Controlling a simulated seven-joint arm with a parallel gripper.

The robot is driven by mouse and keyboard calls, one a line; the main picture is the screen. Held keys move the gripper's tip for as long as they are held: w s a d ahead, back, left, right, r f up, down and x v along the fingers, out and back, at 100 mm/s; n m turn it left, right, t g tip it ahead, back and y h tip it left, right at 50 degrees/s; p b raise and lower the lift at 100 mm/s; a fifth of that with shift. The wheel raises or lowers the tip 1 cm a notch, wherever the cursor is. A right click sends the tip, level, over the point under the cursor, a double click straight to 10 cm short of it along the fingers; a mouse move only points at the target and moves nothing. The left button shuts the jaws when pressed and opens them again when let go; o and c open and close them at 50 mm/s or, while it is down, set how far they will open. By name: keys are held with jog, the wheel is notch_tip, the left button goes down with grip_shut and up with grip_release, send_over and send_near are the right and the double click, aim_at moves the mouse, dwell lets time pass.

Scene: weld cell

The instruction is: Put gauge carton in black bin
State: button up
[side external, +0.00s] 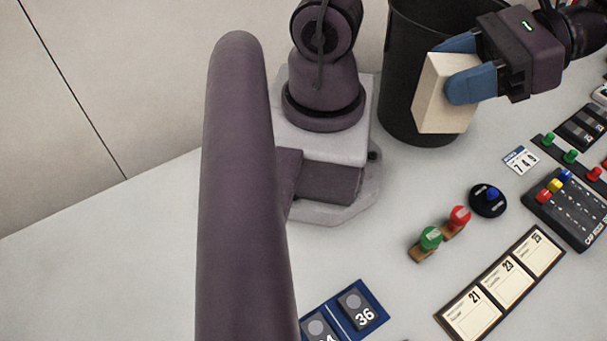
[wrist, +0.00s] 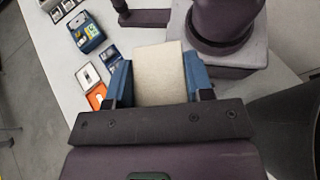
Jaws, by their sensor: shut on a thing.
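The gauge carton (side external: 432,97) is a plain cream box. My gripper (side external: 468,68) has its blue fingers shut on it and holds it up in the air, tilted. In the side view the carton overlaps the front of the black bin (side external: 402,60), a tall dark round container standing at the back beside my base. I cannot see into the bin. In the wrist view the carton (wrist: 158,75) sits between the two fingers (wrist: 160,85), and part of the dark bin (wrist: 290,125) shows at the lower right.
A card strip (side external: 502,284), a blue numbered holder (side external: 345,312), red and green knobs (side external: 430,238), a round black button (side external: 488,200) and a dark panel (side external: 570,208) lie on the pale table. The table left of my arm (side external: 120,260) is clear.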

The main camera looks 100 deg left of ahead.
jog(key=s+d+r+n+t+h, duration=0.35)
jog(key=d+r+n+h, duration=0.3)
jog(key=d, duration=0.25)
jog(key=shift+f, duration=15.1)
jog(key=o, duration=1)
jog(key=v, duration=1.2)
